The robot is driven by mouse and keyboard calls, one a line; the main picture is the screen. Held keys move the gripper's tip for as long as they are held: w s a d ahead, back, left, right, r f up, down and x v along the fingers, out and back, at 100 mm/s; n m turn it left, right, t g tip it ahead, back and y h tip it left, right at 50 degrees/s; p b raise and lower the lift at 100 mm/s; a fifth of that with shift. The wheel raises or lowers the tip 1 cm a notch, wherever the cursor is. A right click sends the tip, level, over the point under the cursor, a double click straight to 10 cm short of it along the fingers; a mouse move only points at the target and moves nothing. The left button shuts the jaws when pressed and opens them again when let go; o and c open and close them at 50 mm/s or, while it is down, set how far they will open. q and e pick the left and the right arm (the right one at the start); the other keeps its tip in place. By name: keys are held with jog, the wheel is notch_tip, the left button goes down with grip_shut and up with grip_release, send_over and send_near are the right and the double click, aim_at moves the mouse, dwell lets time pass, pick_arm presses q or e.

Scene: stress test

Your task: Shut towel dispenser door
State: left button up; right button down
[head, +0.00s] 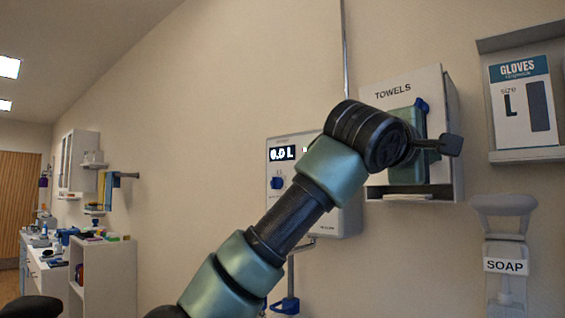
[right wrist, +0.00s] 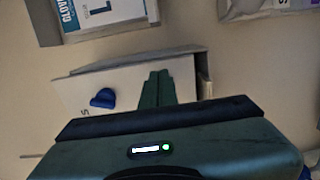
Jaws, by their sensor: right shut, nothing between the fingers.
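The white towel dispenser (head: 385,91), marked TOWELS, hangs on the wall right of centre in the head view. Its front panel has a blue knob (head: 422,104); the panel (right wrist: 128,82) and knob (right wrist: 102,98) also show in the right wrist view. I cannot tell how far the door stands ajar. My right gripper (head: 407,150) is in front of the panel and hides part of it. In the right wrist view its green fingers (right wrist: 158,88) are shut and empty, overlapping the panel beside the knob. Contact cannot be told. My left gripper is not in view.
A wall unit with a display (head: 318,212) hangs left of the dispenser, partly behind my right arm. A glove box holder (head: 507,44) is at upper right and a soap dispenser (head: 505,225) at lower right. A white cabinet (head: 108,270) stands far left.

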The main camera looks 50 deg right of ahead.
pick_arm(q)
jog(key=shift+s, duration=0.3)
